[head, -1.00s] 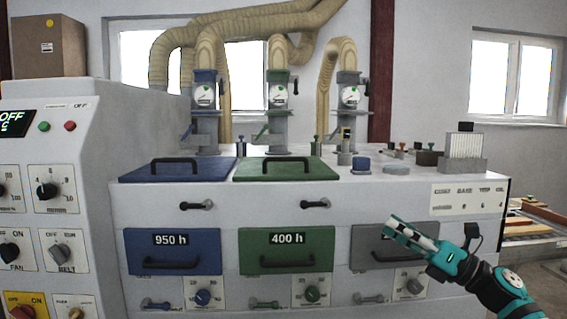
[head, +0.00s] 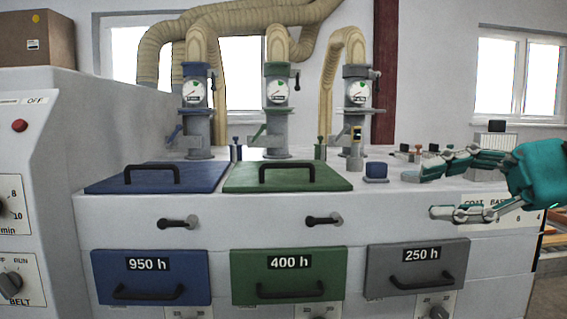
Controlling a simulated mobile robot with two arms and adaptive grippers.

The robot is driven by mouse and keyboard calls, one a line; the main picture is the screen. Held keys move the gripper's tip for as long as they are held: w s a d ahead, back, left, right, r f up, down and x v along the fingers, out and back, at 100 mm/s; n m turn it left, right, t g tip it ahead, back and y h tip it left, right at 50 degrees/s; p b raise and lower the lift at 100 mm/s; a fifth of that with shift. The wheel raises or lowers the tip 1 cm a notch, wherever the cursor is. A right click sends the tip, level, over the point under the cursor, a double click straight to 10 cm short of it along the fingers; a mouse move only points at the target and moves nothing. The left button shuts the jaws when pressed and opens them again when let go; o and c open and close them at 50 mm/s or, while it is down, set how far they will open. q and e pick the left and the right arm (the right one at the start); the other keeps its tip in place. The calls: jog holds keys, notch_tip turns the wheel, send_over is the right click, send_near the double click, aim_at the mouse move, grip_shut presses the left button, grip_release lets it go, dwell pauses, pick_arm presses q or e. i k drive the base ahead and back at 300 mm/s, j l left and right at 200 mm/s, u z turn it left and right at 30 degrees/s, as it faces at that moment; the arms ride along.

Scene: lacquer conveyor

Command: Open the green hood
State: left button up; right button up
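The green hood (head: 240,180) is a flat green lid lying closed on top of the white machine, with a black arched handle (head: 287,168). A green front panel (head: 289,268) labelled 400 h sits lower on the machine face, with its own black handle. My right gripper (head: 425,195) comes in from the right over the machine's right part, to the right of the green hood and apart from it. Its two fingers are spread wide with nothing between them. My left gripper is not in view.
A blue hood (head: 205,178) lies left of the green one. Gauge columns (head: 277,122) with hoses stand behind the hoods. A small blue block (head: 376,172) stands between the green hood and my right gripper. A control cabinet (head: 60,130) stands at the left.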

aim_at(250, 176)
jog(key=i, duration=1.05)
